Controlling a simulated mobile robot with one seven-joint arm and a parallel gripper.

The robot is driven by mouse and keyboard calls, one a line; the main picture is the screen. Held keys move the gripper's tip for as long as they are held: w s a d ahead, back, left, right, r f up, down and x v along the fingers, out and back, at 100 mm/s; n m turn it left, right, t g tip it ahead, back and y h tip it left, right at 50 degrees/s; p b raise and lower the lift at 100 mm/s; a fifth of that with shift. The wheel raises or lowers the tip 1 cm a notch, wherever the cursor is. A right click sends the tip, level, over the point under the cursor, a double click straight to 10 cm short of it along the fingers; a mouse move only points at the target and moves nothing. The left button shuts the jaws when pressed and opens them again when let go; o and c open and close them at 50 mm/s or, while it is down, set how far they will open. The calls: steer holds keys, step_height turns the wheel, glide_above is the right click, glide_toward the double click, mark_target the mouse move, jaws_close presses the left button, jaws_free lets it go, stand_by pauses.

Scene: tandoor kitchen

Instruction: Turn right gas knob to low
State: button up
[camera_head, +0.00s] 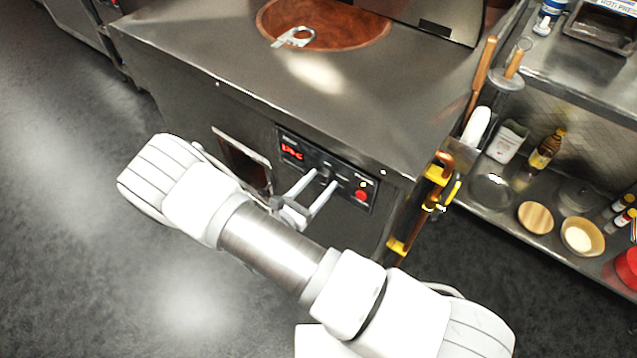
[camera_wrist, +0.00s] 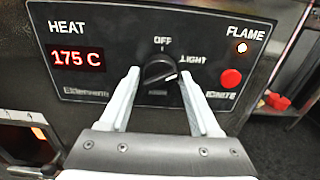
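A black knob (camera_wrist: 160,69) sits in the middle of a dark control panel (camera_wrist: 85,27), which also shows in the head view (camera_head: 348,183). It is the only knob I see. "OFF" is printed above it and "LIGHT" to its upper right; small lettering below it is too blurred to read. The knob's ridge slants, with a pale mark toward the lower right. My gripper (camera_wrist: 159,73) is open, one finger on each side of the knob; it also shows in the head view (camera_head: 323,178). I see gaps beside the knob, but cannot tell whether the fingertips touch the panel.
The heat display (camera_wrist: 78,59) reads 175 C. A flame light (camera_wrist: 241,47) glows, with a red button (camera_wrist: 231,77) below it. A small opening (camera_head: 243,160) is left of the panel. Yellow-fitted pipework (camera_head: 430,195) and a shelf (camera_head: 500,205) stand to the right.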

jaws_close()
steer(key=shift+m, duration=0.3)
steer(key=m+b, duration=0.2)
steer(key=m, duration=0.3)
steer(key=shift+a, duration=0.1)
steer(key=m+b, duration=0.2)
steer(key=m, duration=0.4)
stand_by(0.4)
steer(key=shift+o, duration=2)
jaws_free()
